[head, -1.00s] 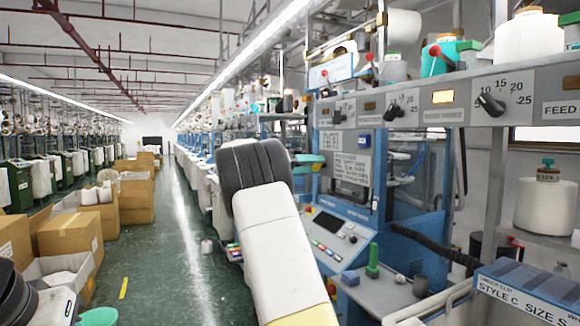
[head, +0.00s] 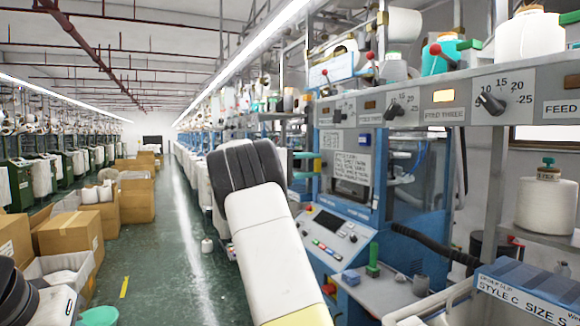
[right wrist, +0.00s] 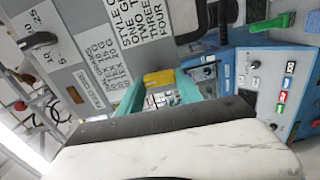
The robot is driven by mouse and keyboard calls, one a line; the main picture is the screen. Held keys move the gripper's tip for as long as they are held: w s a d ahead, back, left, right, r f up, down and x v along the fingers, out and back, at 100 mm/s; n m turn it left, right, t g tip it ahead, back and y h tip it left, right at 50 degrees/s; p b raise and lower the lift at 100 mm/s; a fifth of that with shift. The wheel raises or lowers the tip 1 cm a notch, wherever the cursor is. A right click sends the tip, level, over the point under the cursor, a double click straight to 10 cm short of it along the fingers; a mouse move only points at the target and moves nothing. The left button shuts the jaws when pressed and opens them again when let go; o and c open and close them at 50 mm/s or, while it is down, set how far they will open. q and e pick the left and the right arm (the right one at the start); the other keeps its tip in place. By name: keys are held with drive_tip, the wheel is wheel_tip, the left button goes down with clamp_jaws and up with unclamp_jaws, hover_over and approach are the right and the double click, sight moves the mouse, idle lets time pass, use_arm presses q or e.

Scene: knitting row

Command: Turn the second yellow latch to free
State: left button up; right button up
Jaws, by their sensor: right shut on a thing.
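A small yellow latch (head: 317,165) shows at the tips of my right gripper (head: 312,164), in front of the blue knitting machine. In the right wrist view the yellow latch (right wrist: 158,77) lies between the tips of the two teal fingers of my right gripper (right wrist: 160,90). The gripper is shut on it. The fingers cover part of the latch, and its mount is hard to make out. I see no other yellow latch clearly, so I cannot tell its place in a row. My left gripper is not in view.
A blue control panel (head: 335,232) with coloured buttons lies below the latch. A printed card (head: 352,168) is to its right. A grey dial rail (head: 420,112) runs above. Cardboard boxes (head: 72,232) stand left, beside a clear green aisle (head: 165,245).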

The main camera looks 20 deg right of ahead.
drive_tip(key=shift+f+n, duration=0.1)
drive_tip(key=shift+n, duration=0.3)
drive_tip(key=o, duration=1.4)
drive_tip(key=a, duration=0.8)
drive_tip(key=shift+s, duration=0.3)
drive_tip(key=shift+d, duration=0.1)
